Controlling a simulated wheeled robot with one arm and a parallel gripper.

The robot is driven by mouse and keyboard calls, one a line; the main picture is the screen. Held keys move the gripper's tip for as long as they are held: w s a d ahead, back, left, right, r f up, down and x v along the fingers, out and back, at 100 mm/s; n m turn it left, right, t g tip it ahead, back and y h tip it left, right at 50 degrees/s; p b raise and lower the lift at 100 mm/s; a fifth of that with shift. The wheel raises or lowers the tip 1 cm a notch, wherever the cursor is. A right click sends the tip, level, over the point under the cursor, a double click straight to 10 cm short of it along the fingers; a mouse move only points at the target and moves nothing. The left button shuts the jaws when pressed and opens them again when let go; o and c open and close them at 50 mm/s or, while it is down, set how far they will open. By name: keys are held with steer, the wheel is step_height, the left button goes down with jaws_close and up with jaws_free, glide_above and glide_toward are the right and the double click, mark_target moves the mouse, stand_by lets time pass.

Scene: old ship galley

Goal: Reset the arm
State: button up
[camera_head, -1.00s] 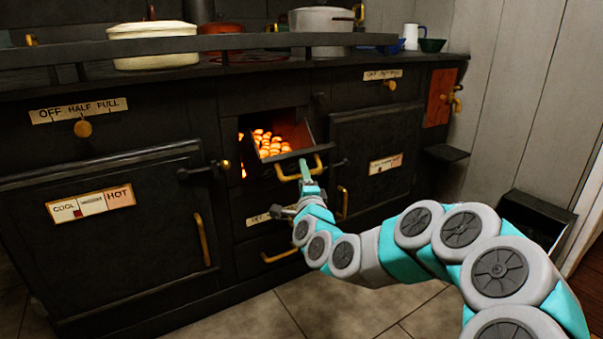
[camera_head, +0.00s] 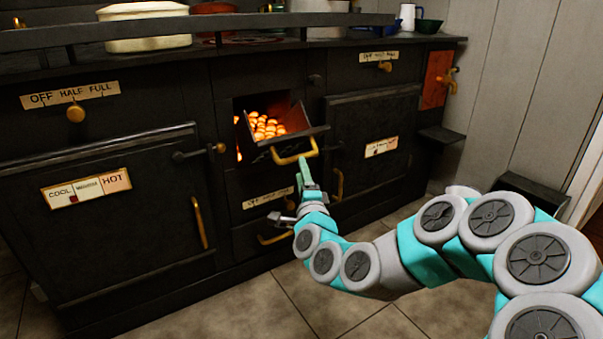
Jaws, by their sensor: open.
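My gripper (camera_head: 296,187) is at the end of my teal and grey arm (camera_head: 400,250), in the middle of the view. One finger points up, just below the brass handle (camera_head: 295,151) of the firebox door (camera_head: 284,142). The gripper is open and nothing shows between its fingers. It looks apart from the handle, though the gap in depth is hard to judge. The firebox door is tilted open, with glowing orange coals (camera_head: 266,126) inside.
The black stove (camera_head: 120,240) fills the left and middle. Its rail (camera_head: 240,22) runs along the top, with a cream pot (camera_head: 145,30) behind it. A coal box (camera_head: 530,192) stands at the right by the wall. Tiled floor (camera_head: 230,310) is free in front.

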steer(key=s+f+n+g+y, duration=0.2)
steer(key=s+f+n+g, duration=0.7)
steer(key=s+n, duration=0.35)
steer(key=s+d+f+n+g+h, duration=0.2)
steer(key=s+d+g+h, duration=0.15)
steer(key=s+d, duration=0.5)
steer(key=s+d+f+n+g+h, duration=0.1)
steer(key=s+d+f+g+h, duration=0.15)
steer(key=s+d+g, duration=0.65)
steer(key=s+d+r, duration=0.1)
steer(key=s+d, duration=0.1)
steer(key=s, duration=1.4)
step_height(320, 180, up, 13)
steer(key=s+p, duration=0.1)
steer(key=p, duration=1.1)
steer(key=shift+s+n+h+p, duration=0.3)
steer(key=shift+s+n+p, duration=0.05)
steer(key=shift+n+p, duration=0.1)
